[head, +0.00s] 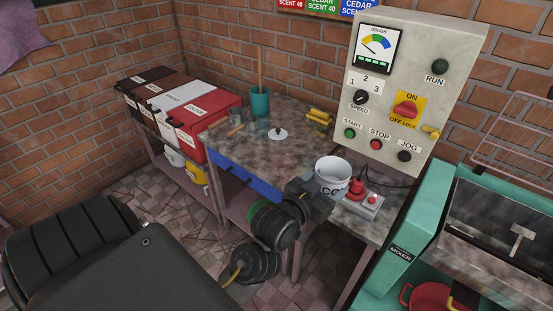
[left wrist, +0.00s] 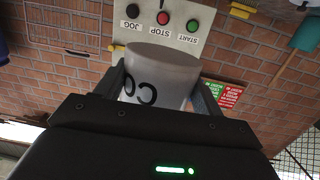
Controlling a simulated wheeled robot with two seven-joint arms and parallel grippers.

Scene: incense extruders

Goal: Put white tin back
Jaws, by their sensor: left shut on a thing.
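The white tin (head: 333,176), with dark letters on its side, is upright over the right end of the speckled table (head: 226,142) in the head view. My left gripper (head: 322,191) is shut on it, with the fingers on either side. In the left wrist view the tin (left wrist: 160,75) fills the space between the fingers of the gripper (left wrist: 162,95), and that picture is upside down. Whether the tin's base touches the tabletop is hidden by the gripper. My right gripper does not show.
A red device on a grey box (head: 362,201) stands close right of the tin. Behind is the control panel (head: 410,90). Left are yellow blocks (head: 319,116), a white lid (head: 278,134), a teal cup (head: 260,102) and lidded bins (head: 205,122). The green mixer (head: 400,252) is at right.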

